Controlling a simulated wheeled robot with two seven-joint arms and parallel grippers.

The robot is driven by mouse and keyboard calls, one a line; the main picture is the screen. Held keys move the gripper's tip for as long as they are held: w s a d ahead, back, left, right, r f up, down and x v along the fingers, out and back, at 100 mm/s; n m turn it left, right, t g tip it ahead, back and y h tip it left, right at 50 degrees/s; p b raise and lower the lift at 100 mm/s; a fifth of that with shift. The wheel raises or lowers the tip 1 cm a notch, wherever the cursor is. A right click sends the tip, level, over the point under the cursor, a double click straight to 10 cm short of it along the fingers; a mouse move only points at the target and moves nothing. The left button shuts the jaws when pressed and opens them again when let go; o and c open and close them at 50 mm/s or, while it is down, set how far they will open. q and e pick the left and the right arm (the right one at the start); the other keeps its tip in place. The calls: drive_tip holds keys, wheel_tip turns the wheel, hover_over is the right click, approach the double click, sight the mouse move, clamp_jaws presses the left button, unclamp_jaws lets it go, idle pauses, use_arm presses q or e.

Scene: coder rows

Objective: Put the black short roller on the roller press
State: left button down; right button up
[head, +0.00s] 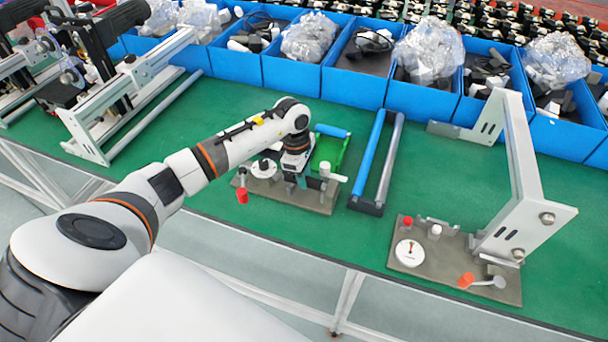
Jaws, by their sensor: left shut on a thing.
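My left gripper (293,180) points down over the left base plate (318,206), shut on a small dark thing mostly hidden by the fingers. I cannot tell for sure that it is the black short roller. This plate carries a white disc (264,168), a red-tipped lever (242,196) and a white-topped post (324,169); it looks like a roller press. A similar plate (435,280) with a white dial (410,253), a red knob and a tall white bracket (528,165) stands at the right. My right gripper is not in view.
A green frame with a blue roller (332,131) lies behind the left plate. A black-ended frame with blue and grey bars (368,160) lies to its right. Blue bins (355,87) line the back. White and black machines (110,90) stand left.

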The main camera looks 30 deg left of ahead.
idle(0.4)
use_arm(q)
drive_tip(key=shift+f+b, duration=0.25)
drive_tip(key=shift+b, duration=0.25)
drive_tip(key=shift+f+b, duration=0.4)
drive_tip(key=shift+b, duration=0.15)
drive_tip(key=shift+f, duration=0.2)
idle(0.4)
drive_tip(key=c, duration=1.1)
unclamp_jaws()
drive_tip(key=shift+o, duration=0.2)
